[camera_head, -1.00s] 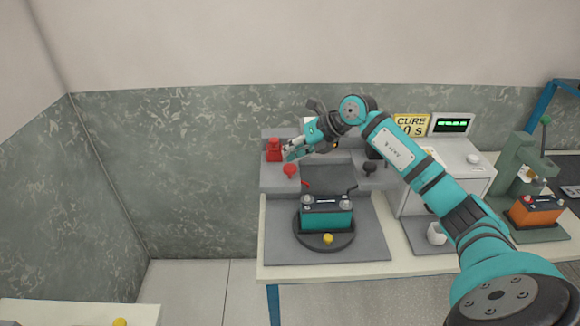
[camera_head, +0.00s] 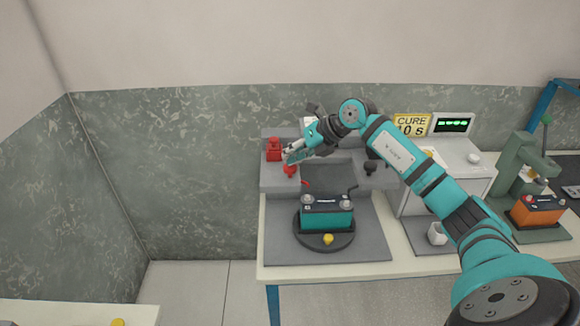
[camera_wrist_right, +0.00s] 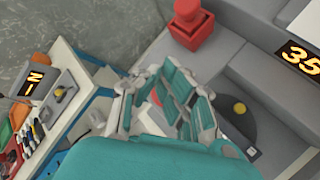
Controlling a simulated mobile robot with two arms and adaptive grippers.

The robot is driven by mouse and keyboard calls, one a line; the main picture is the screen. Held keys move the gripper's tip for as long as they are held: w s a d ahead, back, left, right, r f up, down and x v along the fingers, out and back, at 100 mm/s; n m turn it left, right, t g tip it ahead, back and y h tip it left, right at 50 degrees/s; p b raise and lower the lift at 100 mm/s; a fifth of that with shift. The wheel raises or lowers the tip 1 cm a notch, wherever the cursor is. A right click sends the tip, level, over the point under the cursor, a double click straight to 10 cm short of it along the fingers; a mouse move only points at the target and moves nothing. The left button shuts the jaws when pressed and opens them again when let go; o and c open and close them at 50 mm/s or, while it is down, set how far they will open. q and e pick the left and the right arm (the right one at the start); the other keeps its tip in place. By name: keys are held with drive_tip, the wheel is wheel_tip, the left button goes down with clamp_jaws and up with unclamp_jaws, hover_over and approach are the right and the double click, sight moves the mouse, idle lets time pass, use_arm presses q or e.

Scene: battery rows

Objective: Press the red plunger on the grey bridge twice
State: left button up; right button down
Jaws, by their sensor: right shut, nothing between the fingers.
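The red plunger (camera_head: 289,170) is a small round knob at the front left of the grey bridge (camera_head: 278,184). My right gripper (camera_head: 287,157) is shut and empty, its fingertips just above and beside the knob in the head view. I cannot tell whether they touch it. In the wrist view the fingers hide most of what lies beneath them; a bit of red (camera_wrist_right: 155,98) shows among them. My left gripper is not in view.
A red block (camera_head: 274,150) with a knob on top stands at the bridge's back left. A black knob (camera_head: 371,166) is at the right. A teal battery (camera_head: 327,215) stands in front on a round dark plate (camera_head: 311,241). A white cabinet (camera_head: 462,180) is to the right.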

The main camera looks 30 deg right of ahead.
drive_tip(key=shift+s+f+b, duration=0.1)
drive_tip(key=shift+f+b, duration=0.5)
drive_tip(key=shift+f, duration=0.4)
idle(0.4)
idle(0.4)
drive_tip(key=shift+r+p, duration=1.05)
drive_tip(key=shift+r, duration=0.5)
wheel_tip(320, 180, up, 5)
drive_tip(key=p, duration=0.3)
drive_tip(key=shift+p, duration=0.3)
idle(1.1)
